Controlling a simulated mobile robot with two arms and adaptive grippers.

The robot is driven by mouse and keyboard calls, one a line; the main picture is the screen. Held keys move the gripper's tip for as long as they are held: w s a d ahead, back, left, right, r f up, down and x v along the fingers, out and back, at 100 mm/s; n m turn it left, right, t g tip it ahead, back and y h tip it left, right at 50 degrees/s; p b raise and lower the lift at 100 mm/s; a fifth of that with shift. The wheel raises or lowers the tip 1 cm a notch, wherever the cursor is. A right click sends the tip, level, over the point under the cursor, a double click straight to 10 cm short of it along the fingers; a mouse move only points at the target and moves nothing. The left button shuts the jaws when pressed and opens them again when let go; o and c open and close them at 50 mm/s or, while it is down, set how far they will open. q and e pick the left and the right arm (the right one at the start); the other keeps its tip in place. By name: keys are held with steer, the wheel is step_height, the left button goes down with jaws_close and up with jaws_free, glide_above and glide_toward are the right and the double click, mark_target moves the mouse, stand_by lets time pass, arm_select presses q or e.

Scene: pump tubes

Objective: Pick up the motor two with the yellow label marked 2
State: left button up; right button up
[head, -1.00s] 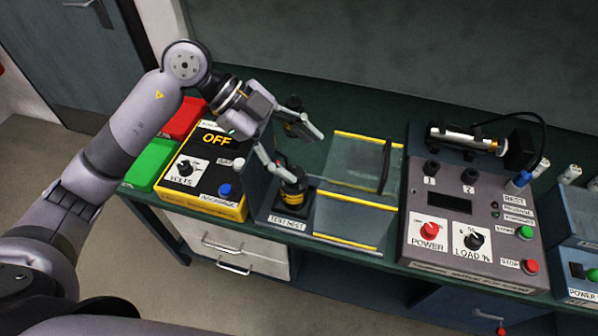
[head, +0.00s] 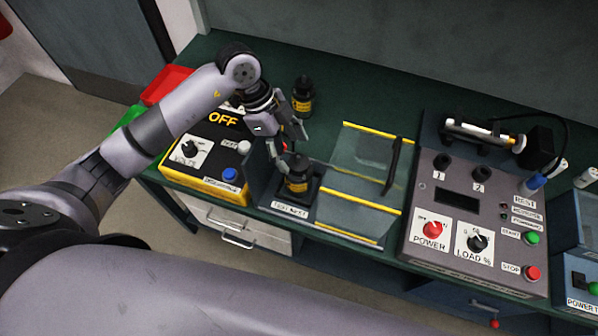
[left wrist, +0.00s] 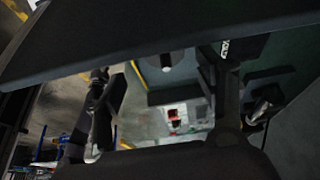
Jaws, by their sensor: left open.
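Two dark cylindrical motors with yellow bands show in the head view. One motor (head: 303,99) stands upright on the green bench top at the back. The other motor (head: 298,181) stands upright in the test nest (head: 289,209). The numbers on their labels are too small to read. My left gripper (head: 291,147) is open and empty, between the two motors in the picture, with its lower finger close to the nest motor. Whether it touches is unclear. The left wrist view is dark and shows my gripper fingers (left wrist: 165,112) apart. My right gripper is out of view.
A yellow-black power supply (head: 208,155) marked OFF sits left of the nest, with red (head: 167,84) and green trays beyond. A clear guard (head: 362,165) with yellow edges stands right of the nest. A grey control console (head: 470,215) is further right.

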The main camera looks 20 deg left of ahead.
mark_target(296, 157)
arm_select(q)
steer(key=shift+s+d+f, duration=0.1)
steer(key=shift+f, duration=0.1)
steer(key=shift+d+f, duration=0.15)
steer(key=shift+f, duration=0.05)
steer(key=p+x, duration=0.1)
steer(key=x, duration=0.1)
steer(key=p+x, duration=0.1)
steer(key=shift+w+d+f, duration=0.1)
steer(key=shift+w+f, duration=0.25)
steer(key=shift+w, duration=0.05)
steer(key=shift+d+f, duration=0.15)
steer(key=shift+f, duration=0.3)
steer(key=c, duration=0.5)
jaws_close()
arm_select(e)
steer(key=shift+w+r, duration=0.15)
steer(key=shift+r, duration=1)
arm_select(q)
steer(key=shift+w+r, duration=0.15)
